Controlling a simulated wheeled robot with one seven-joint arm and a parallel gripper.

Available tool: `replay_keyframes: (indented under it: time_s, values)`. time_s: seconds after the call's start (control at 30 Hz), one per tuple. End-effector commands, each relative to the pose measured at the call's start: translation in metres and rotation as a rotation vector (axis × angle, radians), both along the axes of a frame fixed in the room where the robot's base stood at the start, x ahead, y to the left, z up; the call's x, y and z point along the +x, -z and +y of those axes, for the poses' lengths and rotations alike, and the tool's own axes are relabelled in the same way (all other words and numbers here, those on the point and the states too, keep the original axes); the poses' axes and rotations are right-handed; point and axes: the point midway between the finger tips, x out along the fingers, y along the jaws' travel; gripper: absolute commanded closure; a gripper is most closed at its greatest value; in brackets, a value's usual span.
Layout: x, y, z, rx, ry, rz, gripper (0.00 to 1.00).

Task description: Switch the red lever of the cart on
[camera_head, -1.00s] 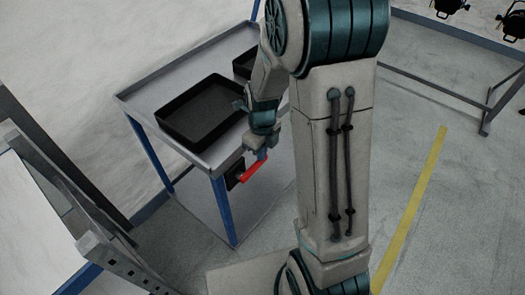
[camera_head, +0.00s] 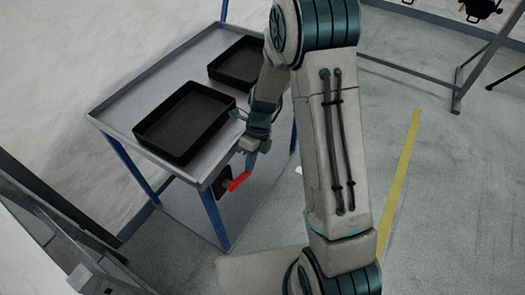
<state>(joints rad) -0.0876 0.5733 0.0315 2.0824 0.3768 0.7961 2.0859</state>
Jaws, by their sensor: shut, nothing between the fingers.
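The cart (camera_head: 108,113) is a grey metal tray table on blue legs, left of my arm. Its red lever (camera_head: 239,181) sits on a dark plate (camera_head: 224,182) below the tray's near right corner. The lever slants, its right end higher than its left. My gripper (camera_head: 251,166) is shut and points down at the lever's upper right end. The fingertips look very close to that end, but I cannot tell whether they touch it. Nothing shows between the fingers.
Two black bins (camera_head: 186,121) and (camera_head: 238,60) stand on the cart's tray, close to my wrist. A grey frame (camera_head: 62,235) stands at the lower left. Another grey frame (camera_head: 455,88) and dark lamps (camera_head: 480,8) are at the upper right. The floor around the yellow line (camera_head: 400,180) is clear.

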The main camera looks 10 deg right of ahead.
Motion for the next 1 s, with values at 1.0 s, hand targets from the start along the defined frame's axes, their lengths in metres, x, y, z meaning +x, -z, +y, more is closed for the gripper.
replay_keyframes:
  time_s: [1.0]
  values:
    - [-0.001, 0.017, 0.002, -0.002, -0.003, -0.003, 1.0]
